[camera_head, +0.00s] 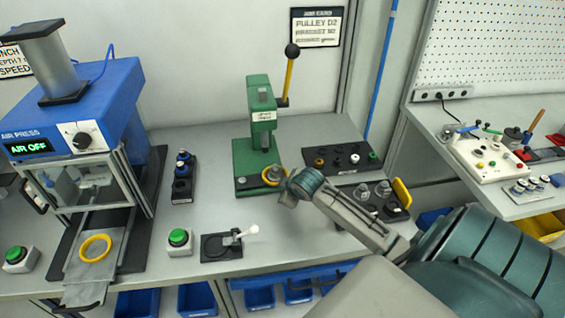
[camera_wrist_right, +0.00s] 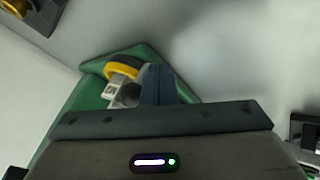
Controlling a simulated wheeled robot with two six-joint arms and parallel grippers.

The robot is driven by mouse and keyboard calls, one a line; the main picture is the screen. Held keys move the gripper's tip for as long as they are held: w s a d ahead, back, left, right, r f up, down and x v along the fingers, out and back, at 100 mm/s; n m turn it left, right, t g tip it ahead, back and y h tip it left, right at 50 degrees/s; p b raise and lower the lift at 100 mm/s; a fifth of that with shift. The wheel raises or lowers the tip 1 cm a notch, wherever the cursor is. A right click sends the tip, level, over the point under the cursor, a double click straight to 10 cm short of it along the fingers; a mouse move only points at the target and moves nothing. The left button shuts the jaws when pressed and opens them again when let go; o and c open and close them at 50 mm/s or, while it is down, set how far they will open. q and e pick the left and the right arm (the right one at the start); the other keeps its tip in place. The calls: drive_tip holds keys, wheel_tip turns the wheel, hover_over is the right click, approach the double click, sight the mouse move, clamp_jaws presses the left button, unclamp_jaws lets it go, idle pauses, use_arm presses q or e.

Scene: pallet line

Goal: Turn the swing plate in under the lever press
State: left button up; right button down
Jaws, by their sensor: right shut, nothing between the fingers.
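The green lever press (camera_head: 256,140) stands at the back of the bench. Its yellow lever (camera_head: 288,80) points up, with a black knob on top. In the right wrist view a yellow and black round part (camera_wrist_right: 122,68) and a grey metal piece (camera_wrist_right: 118,92) sit over the green base (camera_wrist_right: 92,97). My right gripper (camera_wrist_right: 160,72) is shut and empty, close beside them; contact is unclear.
The blue air press (camera_head: 90,105) stands left, with a yellow ring (camera_head: 95,248) on its tray. A black fixture with a white-handled clamp (camera_head: 220,245) and a green button (camera_head: 179,238) are in front. A dark parts board (camera_head: 340,158) lies right of the lever press.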

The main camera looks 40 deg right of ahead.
drive_tip(key=shift+w+d+n+y, duration=0.3)
drive_tip(key=shift+d+n, duration=0.1)
drive_tip(key=shift+d, duration=0.1)
drive_tip(key=shift+w+d+n+y, duration=0.3)
drive_tip(key=shift+d+n, duration=0.1)
drive_tip(key=shift+d, duration=0.1)
drive_tip(key=shift+w+d+n+y+b, duration=0.3)
drive_tip(key=shift+w+d+n+b, duration=0.05)
drive_tip(key=shift+d+n+b, duration=0.1)
